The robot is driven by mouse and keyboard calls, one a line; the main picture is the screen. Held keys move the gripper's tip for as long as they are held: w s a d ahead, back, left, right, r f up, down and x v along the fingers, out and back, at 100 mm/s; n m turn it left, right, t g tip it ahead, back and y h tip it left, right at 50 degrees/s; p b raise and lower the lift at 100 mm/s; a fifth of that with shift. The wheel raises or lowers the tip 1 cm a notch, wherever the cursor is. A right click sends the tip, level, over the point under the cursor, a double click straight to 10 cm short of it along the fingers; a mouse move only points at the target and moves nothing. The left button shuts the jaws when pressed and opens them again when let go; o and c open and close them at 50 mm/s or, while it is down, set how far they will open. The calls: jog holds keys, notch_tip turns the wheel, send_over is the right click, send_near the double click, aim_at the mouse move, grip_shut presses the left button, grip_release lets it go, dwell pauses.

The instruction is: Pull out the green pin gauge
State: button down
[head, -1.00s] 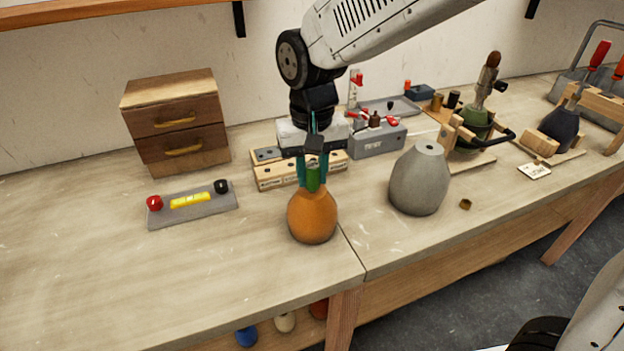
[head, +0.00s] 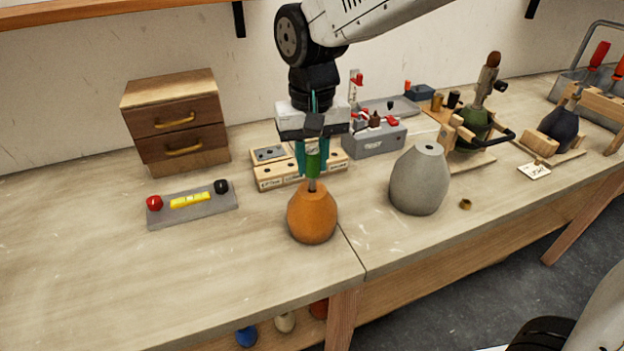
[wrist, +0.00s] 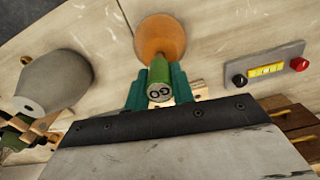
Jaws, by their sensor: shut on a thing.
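The green pin gauge (head: 313,164) is upright above the orange lamp body (head: 312,215). Its grey pin (head: 312,186) shows between the green handle and the top of the lamp body; I cannot tell whether the pin's tip is still inside the hole. My gripper (head: 313,168) is shut on the green handle, with a teal finger on each side. In the wrist view the handle's marked end (wrist: 159,92) faces the camera between the fingers, and the orange lamp body (wrist: 160,38) is beyond it.
A wooden block with holes (head: 270,183) stands behind the lamp body. A grey lamp body (head: 419,180) is to the right, with a small brass piece (head: 465,204) by it. A grey plate with a yellow level (head: 190,201) lies left. The front left bench is clear.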

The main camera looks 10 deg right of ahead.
jog(key=shift+r, duration=1.75)
